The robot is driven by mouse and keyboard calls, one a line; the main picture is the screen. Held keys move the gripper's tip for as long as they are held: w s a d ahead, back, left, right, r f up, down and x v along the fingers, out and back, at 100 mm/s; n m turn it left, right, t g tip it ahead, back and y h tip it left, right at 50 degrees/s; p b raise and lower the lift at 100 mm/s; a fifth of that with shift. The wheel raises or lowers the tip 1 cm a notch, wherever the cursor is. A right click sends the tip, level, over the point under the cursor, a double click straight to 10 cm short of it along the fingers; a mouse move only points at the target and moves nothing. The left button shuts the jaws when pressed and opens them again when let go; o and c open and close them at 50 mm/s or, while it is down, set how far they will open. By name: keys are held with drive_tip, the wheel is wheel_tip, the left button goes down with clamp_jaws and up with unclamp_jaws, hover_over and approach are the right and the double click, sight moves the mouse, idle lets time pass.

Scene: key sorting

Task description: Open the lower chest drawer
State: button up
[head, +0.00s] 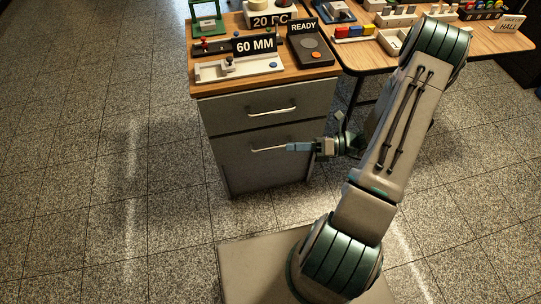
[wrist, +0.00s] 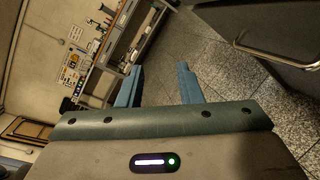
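The grey chest (head: 215,165) has two drawers, and both look shut in the head view. The upper drawer's bar handle (head: 272,111) shows whole. The lower drawer's handle (head: 266,149) shows at its left part; my gripper (head: 297,147) covers its right end. In the wrist view my gripper (wrist: 158,84) is open, its two blue fingers apart with nothing between them. A metal bar handle (wrist: 275,52) on a dark drawer front shows at upper right there, apart from the fingers; I cannot tell which drawer it belongs to.
On the wooden chest top stand a 60 MM sign (head: 255,45), a READY panel (head: 310,48) and small fixtures. A wooden table (head: 395,58) with blocks and trays stands right of the chest. The tiled floor (head: 100,150) to the left is clear.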

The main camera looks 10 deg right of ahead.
sight(271, 148)
drive_tip(key=w+d+f+m+t+h+b, duration=0.1)
drive_tip(key=d+f+m+t+b, duration=0.15)
drive_tip(key=f+m+t, duration=0.45)
drive_tip(key=d+f+m+t+h+b, duration=0.1)
drive_tip(key=d+f+m+t+b, duration=0.15)
drive_tip(key=f+m, duration=0.4)
drive_tip(key=shift+n, duration=0.55)
drive_tip(key=x, duration=0.4)
drive_tip(key=f+b+x, duration=0.1)
drive_tip(key=x, duration=0.4)
drive_tip(key=f+b+x, duration=0.1)
drive_tip(key=x, duration=0.3)
drive_tip(key=shift+w+a+f, duration=0.15)
drive_tip(key=shift+w+a, duration=0.1)
drive_tip(key=shift+a, duration=0.15)
clamp_jaws()
